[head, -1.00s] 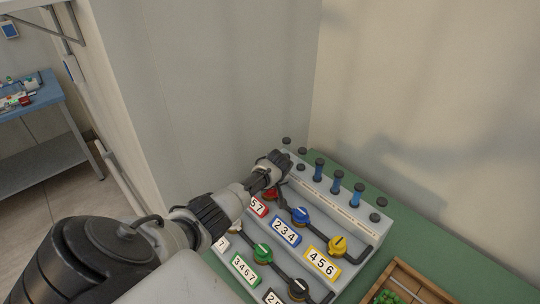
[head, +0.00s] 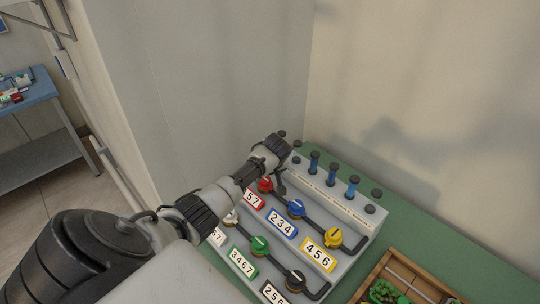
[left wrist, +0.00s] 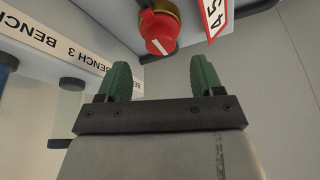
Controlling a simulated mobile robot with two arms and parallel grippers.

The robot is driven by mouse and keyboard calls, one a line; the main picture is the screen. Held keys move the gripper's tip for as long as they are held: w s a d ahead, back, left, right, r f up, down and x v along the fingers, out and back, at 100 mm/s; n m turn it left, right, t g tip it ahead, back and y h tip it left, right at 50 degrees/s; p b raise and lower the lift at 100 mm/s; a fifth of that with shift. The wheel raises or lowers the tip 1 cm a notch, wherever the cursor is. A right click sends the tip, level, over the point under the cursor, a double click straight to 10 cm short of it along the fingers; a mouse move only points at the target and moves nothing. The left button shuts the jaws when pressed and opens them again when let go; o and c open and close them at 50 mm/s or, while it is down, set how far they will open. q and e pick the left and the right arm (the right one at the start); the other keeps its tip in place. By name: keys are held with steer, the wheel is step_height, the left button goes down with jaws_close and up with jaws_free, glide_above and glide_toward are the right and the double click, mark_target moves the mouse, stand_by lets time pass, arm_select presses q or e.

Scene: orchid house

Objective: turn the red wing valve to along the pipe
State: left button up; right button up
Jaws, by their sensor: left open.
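The red wing valve (head: 265,184) sits on the top row of the sloping grey valve panel (head: 352,212), by a red-framed number label (head: 253,199). In the left wrist view the red valve (left wrist: 158,28) shows a white mark on its face, on a brass-coloured base. My left gripper (left wrist: 160,78) is open, with its two green fingers apart and nothing between them. The valve lies beyond the fingertips, apart from them. In the head view my left arm reaches over the panel's upper left corner, and the fingers cannot be made out clearly. My right gripper is not in view.
Blue (head: 296,208), yellow (head: 333,237), green (head: 259,246) and black (head: 295,281) valves sit nearby on dark pipes. Blue-banded posts (head: 332,171) stand along the panel's back. A wooden tray (head: 372,283) with plants lies to the right on the green bench (head: 420,245). Walls close in behind.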

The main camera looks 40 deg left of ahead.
arm_select(q)
steer(key=v, duration=0.5)
steer(key=shift+d+r+b, duration=0.1)
steer(key=shift+r+b, duration=0.2)
steer(key=shift+r, duration=0.05)
steer(key=shift+s+f, duration=0.1)
